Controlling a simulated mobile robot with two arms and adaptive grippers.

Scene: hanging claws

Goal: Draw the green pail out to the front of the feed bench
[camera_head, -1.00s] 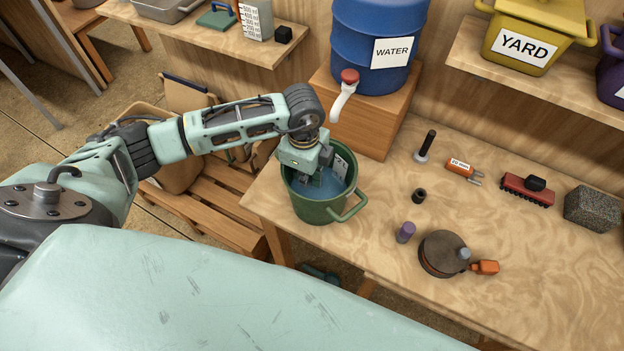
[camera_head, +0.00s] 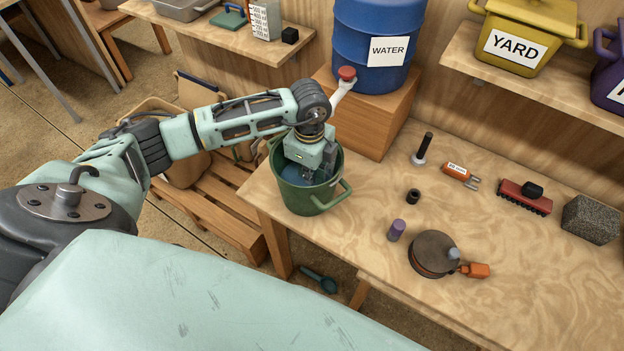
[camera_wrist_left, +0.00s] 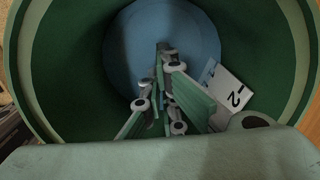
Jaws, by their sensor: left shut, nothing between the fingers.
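The green pail (camera_head: 318,198) stands upright near the front left corner of the feed bench (camera_head: 360,238), its handle sticking out toward the lower right. My left gripper (camera_head: 303,177) points down inside the pail, shut with nothing between its fingers. In the left wrist view its fingers (camera_wrist_left: 163,85) show over the blue surface (camera_wrist_left: 190,30) in the pail, with the green wall (camera_wrist_left: 68,75) around them. A white plate marked 2 (camera_wrist_left: 233,92) is beside the fingers. Whether the fingers touch the pail is hard to tell. My right gripper is out of view.
A blue WATER barrel (camera_head: 368,30) stands on a wooden block (camera_head: 368,105) behind the pail; its tap (camera_head: 342,88) hangs close by my wrist. A purple cylinder (camera_head: 396,230), a dark round disc (camera_head: 433,254) and a black ring (camera_head: 413,196) lie to the right.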

